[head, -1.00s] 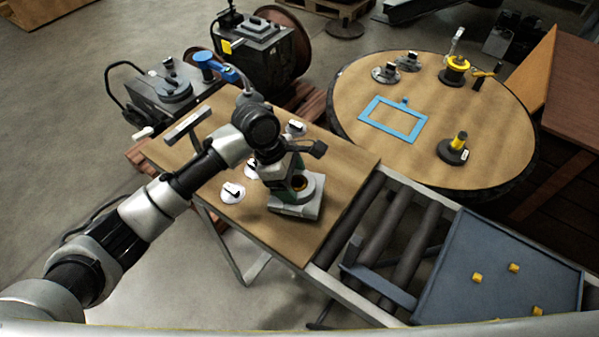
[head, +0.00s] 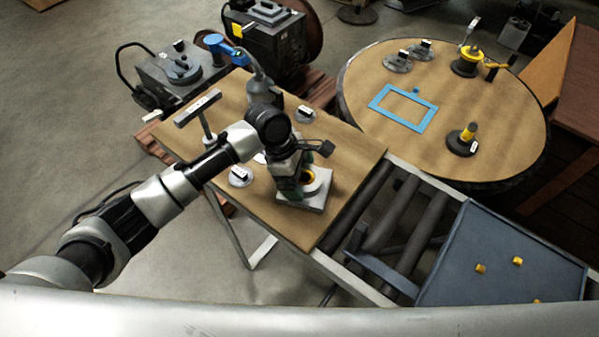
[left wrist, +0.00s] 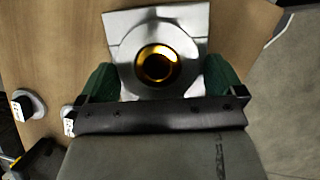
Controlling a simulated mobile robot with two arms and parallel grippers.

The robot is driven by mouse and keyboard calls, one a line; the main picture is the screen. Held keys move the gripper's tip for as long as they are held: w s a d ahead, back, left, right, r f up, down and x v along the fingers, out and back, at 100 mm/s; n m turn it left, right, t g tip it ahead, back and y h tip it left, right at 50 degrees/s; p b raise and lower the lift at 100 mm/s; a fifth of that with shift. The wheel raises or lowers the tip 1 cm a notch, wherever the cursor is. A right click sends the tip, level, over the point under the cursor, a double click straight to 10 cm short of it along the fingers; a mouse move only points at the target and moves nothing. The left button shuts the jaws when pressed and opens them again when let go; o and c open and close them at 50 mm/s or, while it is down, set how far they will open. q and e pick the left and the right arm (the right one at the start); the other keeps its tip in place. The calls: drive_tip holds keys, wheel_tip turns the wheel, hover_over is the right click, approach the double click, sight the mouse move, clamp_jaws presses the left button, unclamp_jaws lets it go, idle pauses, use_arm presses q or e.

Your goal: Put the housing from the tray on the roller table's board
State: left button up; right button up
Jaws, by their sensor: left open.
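The housing (head: 317,192), a light grey part with a square base and a round gold-lined bore, sits on the wooden board (head: 345,165) of the roller table, near its right side. The left wrist view shows the housing (left wrist: 188,22) from above, with its bore facing the camera. My left gripper (head: 296,177) is at the housing, its green fingers (left wrist: 160,76) open, one on each side of the part. I cannot tell whether they touch it. The blue-grey tray (head: 470,250) at the right holds only several small yellow blocks in its visible part. My right gripper is not in view.
White-based fixtures (head: 240,177) and a T-shaped stand (head: 205,120) share the board. Rollers (head: 425,225) lie between board and tray. A round table (head: 440,160) behind holds a blue frame (head: 403,107) and several parts. Dark machines (head: 180,70) stand behind left.

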use_arm(q)
drive_tip(key=b+v, duration=0.1)
drive_tip(key=v, duration=1.1)
drive_tip(key=shift+a, duration=0.1)
